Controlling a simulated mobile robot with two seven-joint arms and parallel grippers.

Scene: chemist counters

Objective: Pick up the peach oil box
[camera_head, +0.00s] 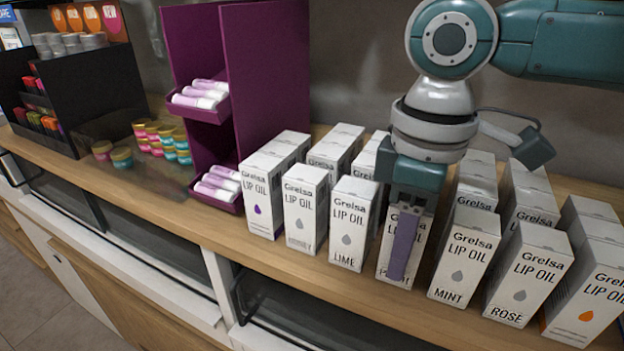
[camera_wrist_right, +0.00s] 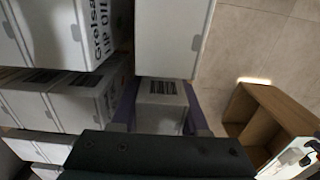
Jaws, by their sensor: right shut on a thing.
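The peach oil box (camera_head: 388,262) is a white Grelsa lip oil carton in the front row, between the LIME box (camera_head: 352,225) and the MINT box (camera_head: 464,258). Its flavour name is mostly covered by a purple finger. My right gripper (camera_head: 405,240) comes down from above and is shut on this box, one finger along its front face. The box stands upright among its neighbours; I cannot tell whether it is off the counter. In the right wrist view a white box (camera_wrist_right: 162,92) with a barcode sits between the purple fingers. My left gripper is not in view.
More lip oil boxes stand close on both sides, including the ROSE box (camera_head: 525,275), with further rows behind. A purple display stand (camera_head: 265,75) with white tubes is at the left. The wooden counter (camera_head: 300,275) has a narrow bare front strip.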

